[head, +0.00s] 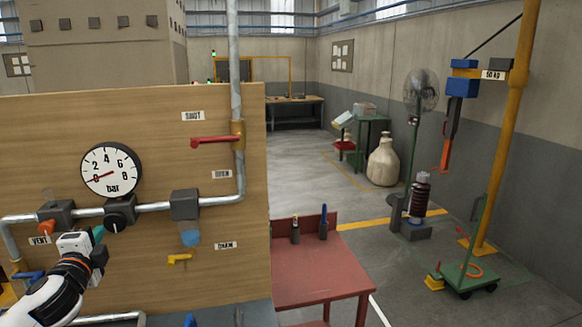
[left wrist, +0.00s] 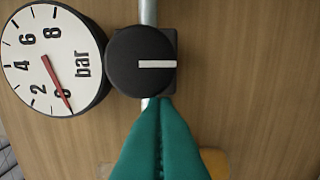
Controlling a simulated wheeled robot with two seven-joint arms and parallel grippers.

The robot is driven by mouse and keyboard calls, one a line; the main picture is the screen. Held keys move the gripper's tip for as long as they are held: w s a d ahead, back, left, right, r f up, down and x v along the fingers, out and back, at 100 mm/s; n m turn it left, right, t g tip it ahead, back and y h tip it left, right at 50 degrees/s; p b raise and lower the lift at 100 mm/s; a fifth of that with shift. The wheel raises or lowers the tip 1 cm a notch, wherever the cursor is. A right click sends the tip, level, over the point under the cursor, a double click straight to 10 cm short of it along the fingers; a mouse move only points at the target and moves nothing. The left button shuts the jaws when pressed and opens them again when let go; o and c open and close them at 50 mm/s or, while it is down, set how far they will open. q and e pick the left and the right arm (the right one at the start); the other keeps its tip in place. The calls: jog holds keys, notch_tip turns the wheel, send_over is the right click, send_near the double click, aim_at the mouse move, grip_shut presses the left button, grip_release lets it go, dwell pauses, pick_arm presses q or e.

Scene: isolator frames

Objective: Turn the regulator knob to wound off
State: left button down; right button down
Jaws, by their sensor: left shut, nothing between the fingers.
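The black regulator knob (head: 120,212) sits on the pipe just below the round bar gauge (head: 111,168). In the left wrist view the knob (left wrist: 125,66) faces me, and its white mark runs from the middle to the right edge. In the head view this mark points down. The gauge's red needle is at 0; the gauge also shows in the left wrist view (left wrist: 35,50). My left gripper (head: 98,234) is shut and empty, its teal fingertips (left wrist: 160,105) just below and left of the knob in the head view. I cannot tell whether they touch it. My right gripper is out of view.
On the wooden panel (head: 60,120) are an orange vent valve (head: 47,227), a red lever (head: 215,139) under the SHUT label, a filter with a blue bowl (head: 190,238) and a yellow drain tap (head: 179,259). A red table (head: 315,275) stands right of the panel.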

pick_arm(q)
jog(key=v, duration=0.6)
jog(key=shift+b, duration=0.35)
jog(key=shift+a, duration=0.1)
jog(key=s+d+f+n+g+h, duration=0.1)
jog(key=s+d+f+n+g, duration=0.4)
jog(key=f, duration=0.6)
jog(key=s+d+f+n+g, duration=0.2)
jog(key=s+d+f, duration=0.4)
jog(key=f, duration=0.5)
jog(key=s+d+f+n+g+h, duration=0.25)
jog(key=s+d+f+g, duration=0.2)
jog(key=s, duration=0.55)
jog(key=s+d+f+n+g+h, duration=0.1)
jog(key=s+d+f+n+g, duration=0.3)
jog(key=s, duration=0.6)
notch_tip(320, 180, down, 25)
jog(key=s, duration=0.1)
jog(key=s+a+f+g+b, duration=0.1)
jog(key=s+a+f, duration=0.1)
jog(key=s+f, duration=1.5)
jog(key=shift+a+f, duration=0.15)
jog(key=shift+f, duration=0.5)
